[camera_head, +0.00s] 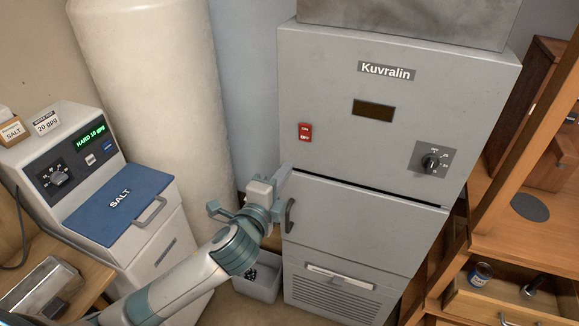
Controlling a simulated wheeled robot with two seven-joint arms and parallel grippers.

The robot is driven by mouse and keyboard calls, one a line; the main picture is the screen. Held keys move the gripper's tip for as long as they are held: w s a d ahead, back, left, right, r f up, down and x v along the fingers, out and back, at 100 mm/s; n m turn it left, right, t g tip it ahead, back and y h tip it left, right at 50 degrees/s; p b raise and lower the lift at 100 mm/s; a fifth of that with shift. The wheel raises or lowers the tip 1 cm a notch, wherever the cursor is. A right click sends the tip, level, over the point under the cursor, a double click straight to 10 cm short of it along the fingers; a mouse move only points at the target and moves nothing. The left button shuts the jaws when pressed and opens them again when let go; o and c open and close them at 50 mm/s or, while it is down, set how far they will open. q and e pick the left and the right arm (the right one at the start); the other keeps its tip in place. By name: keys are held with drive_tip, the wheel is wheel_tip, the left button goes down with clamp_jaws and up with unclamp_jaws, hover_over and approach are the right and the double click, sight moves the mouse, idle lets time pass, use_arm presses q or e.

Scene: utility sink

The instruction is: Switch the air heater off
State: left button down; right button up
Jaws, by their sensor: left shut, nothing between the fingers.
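The air heater (320,75) is a tall grey cabinet labelled Kuvralin in the middle of the view. A red rocker switch (305,132) with white lettering is on the left of its front panel; its position is too small to tell. A dark display (373,111) and a black dial (431,162) on a grey plate are also on the panel. My left gripper (284,178) is shut and empty, close to the left edge of the heater's lower door, below the switch and near the dark door handle (289,215). My right gripper is not in view.
A water softener (165,245) with a blue SALT lid stands at left, before a tall white tank (150,80). A grey bin (262,285) sits on the floor beside the heater. A wooden shelf with an open drawer (510,305) is at right.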

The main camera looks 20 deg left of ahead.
use_arm(q)
drive_tip(key=shift+s+f+b, duration=0.2)
drive_tip(key=shift+s+b, duration=0.25)
drive_tip(key=shift+s, duration=1.35)
drive_tip(key=shift+a+f, duration=0.1)
drive_tip(key=shift+f, duration=0.05)
